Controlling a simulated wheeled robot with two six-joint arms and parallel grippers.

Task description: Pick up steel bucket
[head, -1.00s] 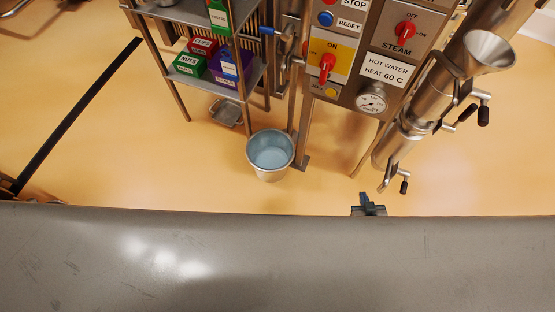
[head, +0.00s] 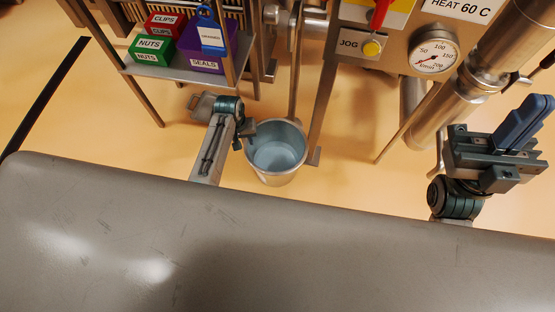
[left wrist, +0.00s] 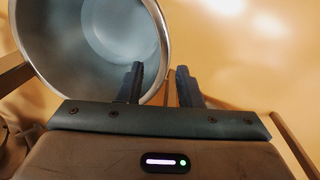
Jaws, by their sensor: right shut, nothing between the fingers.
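The steel bucket (head: 277,178) stands upright on the floor below the control cabinet, open at the top with a pale blue inside. My left gripper (head: 250,132) is at the left side of its rim in the head view; its fingers are hard to make out there. In the left wrist view the left gripper (left wrist: 158,78) is open, and the bucket (left wrist: 62,45) fills the upper left. Its rim runs between the two fingers, one over the opening and one outside. I cannot tell whether they touch it. My right gripper (head: 528,118) is shut and empty, held at the right.
A shelf rack (head: 190,74) with a green nuts box (head: 152,50), a red clips box (head: 166,24) and a purple seals bin (head: 205,62) stands behind left. The cabinet with a gauge (head: 434,52) and steel pipes is behind right.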

